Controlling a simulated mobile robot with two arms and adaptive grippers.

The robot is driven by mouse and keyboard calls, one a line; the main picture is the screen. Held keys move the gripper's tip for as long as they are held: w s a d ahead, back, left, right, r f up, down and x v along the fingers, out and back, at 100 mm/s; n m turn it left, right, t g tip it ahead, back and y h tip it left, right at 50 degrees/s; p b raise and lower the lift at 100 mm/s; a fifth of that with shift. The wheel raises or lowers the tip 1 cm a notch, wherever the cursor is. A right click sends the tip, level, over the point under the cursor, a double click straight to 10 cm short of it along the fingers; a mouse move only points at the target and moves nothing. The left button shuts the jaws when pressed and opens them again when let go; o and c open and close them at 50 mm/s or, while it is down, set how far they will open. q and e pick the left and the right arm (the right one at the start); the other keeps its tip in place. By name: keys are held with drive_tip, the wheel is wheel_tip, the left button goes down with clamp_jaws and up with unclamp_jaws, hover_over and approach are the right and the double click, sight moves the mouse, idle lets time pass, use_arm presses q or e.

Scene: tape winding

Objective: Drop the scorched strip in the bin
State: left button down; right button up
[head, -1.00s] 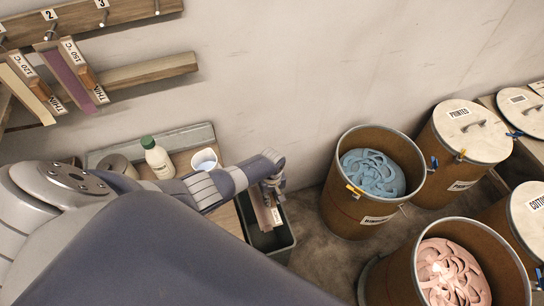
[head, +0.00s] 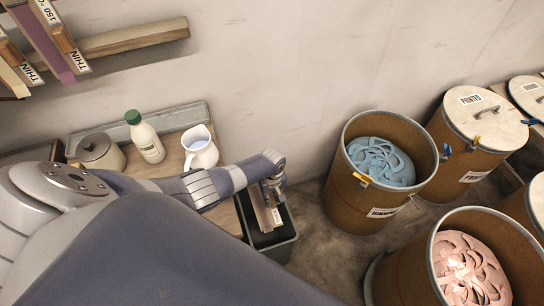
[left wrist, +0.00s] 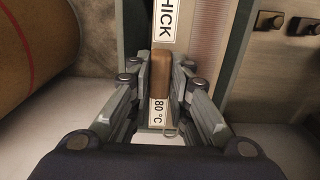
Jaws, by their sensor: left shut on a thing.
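My left gripper (head: 272,187) is shut on a strip (head: 268,212) and holds it upright over the dark bin (head: 289,238). In the left wrist view, the left gripper (left wrist: 160,88) has its fingers on either side of the strip's brown handle (left wrist: 160,75). White labels on the strip read "HICK" and "80 °C", partly cut off or hidden. The strip's lower end appears inside the bin's opening in the head view. I cannot tell whether it touches the bin. Scorching cannot be made out. My right gripper is not in view.
Drums with blue scraps (head: 380,162) and pink scraps (head: 466,270) stand to the right. More strips (head: 42,40) hang at upper left.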

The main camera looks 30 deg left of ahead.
use_arm(q)
drive_tip(key=shift+f, duration=0.15)
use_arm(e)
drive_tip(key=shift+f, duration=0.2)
use_arm(q)
drive_tip(key=c, duration=1.4)
unclamp_jaws()
drive_tip(key=shift+r, duration=0.5)
wheel_tip(320, 180, up, 11)
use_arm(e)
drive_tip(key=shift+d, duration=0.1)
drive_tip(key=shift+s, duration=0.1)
